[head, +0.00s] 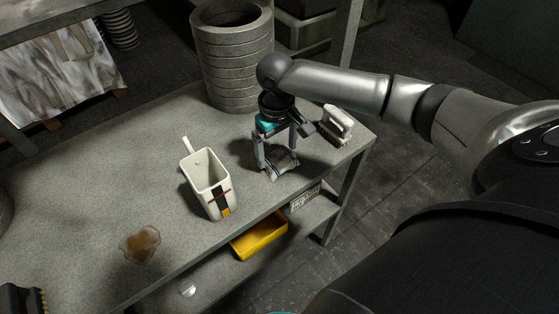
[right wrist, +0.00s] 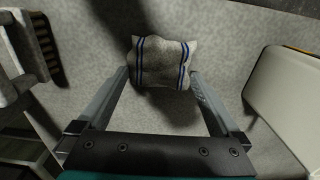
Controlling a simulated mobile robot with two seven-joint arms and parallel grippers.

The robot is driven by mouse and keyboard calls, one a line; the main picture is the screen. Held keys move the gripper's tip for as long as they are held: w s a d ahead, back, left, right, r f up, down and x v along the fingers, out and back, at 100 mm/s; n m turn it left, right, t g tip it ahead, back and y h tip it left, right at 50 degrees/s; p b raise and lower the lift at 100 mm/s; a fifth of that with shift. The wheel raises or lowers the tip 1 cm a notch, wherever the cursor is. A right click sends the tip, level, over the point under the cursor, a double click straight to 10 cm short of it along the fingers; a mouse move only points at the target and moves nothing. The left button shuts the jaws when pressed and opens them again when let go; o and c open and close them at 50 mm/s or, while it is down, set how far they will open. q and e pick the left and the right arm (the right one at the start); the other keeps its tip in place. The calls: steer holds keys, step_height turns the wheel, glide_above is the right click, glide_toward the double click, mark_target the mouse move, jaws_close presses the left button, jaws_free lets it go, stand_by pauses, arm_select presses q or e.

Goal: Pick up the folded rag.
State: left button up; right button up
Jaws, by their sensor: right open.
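The folded rag (right wrist: 162,58) is a pale grey, pillow-shaped bundle with blue stripes near both ends. It lies flat on the grey table. In the head view the rag (head: 284,164) shows partly between the fingers of my right gripper (head: 277,158). In the right wrist view my right gripper (right wrist: 159,76) is open, with one finger on each side of the rag's near part. The rag's far part extends beyond the fingertips. I cannot tell whether the fingers touch it. My left gripper is not in view.
A white container (head: 206,178) with a handle stands left of the right gripper. A brush (head: 338,125) lies close on its right, near the table (head: 90,215) edge. Stacked grey rings (head: 232,60) stand behind. A brown spill (head: 140,244) is at front left; a yellow tray (head: 260,237) sits below.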

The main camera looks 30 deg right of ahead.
steer(key=shift+f, duration=0.5)
steer(key=shift+c, duration=0.2)
steer(key=shift+r, duration=0.1)
steer(key=c, duration=1)
